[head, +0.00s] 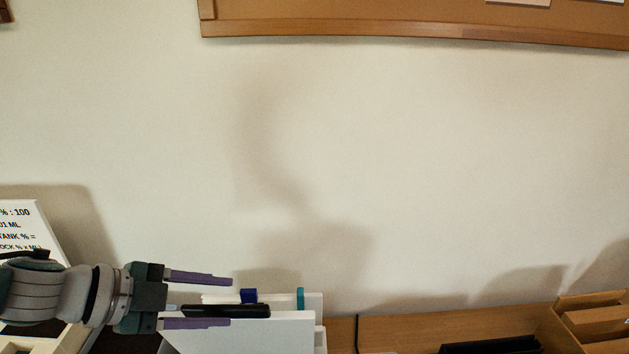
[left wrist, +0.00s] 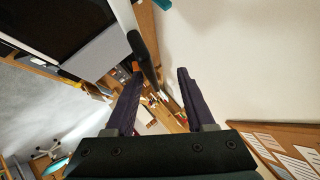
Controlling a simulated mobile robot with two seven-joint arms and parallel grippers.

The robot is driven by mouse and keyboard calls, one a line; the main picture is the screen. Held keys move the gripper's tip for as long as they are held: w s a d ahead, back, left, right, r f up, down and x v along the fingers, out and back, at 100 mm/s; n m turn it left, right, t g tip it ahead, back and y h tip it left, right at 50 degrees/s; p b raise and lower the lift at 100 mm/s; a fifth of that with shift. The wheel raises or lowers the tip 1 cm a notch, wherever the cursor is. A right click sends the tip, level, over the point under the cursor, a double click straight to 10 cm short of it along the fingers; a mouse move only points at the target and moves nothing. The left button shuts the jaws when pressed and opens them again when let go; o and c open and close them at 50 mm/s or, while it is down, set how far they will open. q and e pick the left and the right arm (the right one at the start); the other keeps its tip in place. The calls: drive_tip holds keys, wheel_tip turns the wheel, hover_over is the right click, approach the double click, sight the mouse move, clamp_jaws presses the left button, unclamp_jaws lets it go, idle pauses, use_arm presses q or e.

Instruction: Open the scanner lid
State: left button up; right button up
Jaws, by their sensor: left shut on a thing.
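My left gripper (head: 230,301) comes in from the left, its two purple fingers spread around a black bar handle (head: 226,311). The handle lies along the edge of a white panel, which looks like the scanner lid (head: 250,336). In the left wrist view the fingers (left wrist: 160,71) reach up to the black handle (left wrist: 143,55), which runs between them close to the left finger. A dark surface with a white frame (left wrist: 70,25) shows beside the handle there. The lid's lower part and the scanner body are cut off in the head view, so its exact angle is unclear. My right gripper is out of view.
A white item with blue and teal tabs (head: 313,301) stands behind the lid. A white sign with text (head: 27,225) is at the left. A wooden shelf (head: 450,327) and organiser (head: 590,315) are at the right. The wall above is clear up to the framed board (head: 400,28).

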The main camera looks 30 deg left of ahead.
use_arm(q)
drive_tip(key=p+v, duration=0.1)
drive_tip(key=v, duration=0.9)
drive_tip(key=shift+p, duration=0.35)
drive_tip(key=d+n+y, duration=0.5)
drive_tip(key=d+n, duration=0.3)
drive_tip(key=d, duration=0.1)
drive_tip(key=s+d+r+n+g, duration=0.5)
drive_tip(key=s+d+g, duration=0.1)
drive_tip(key=s+d, duration=0.25)
wheel_tip(320, 180, up, 19)
drive_tip(key=a+p, duration=0.1)
drive_tip(key=p, duration=1.9)
drive_tip(key=shift+r, duration=0.2)
drive_tip(key=shift+s+a, duration=0.1)
drive_tip(key=shift+s, duration=0.05)
drive_tip(key=shift+s+a, duration=0.1)
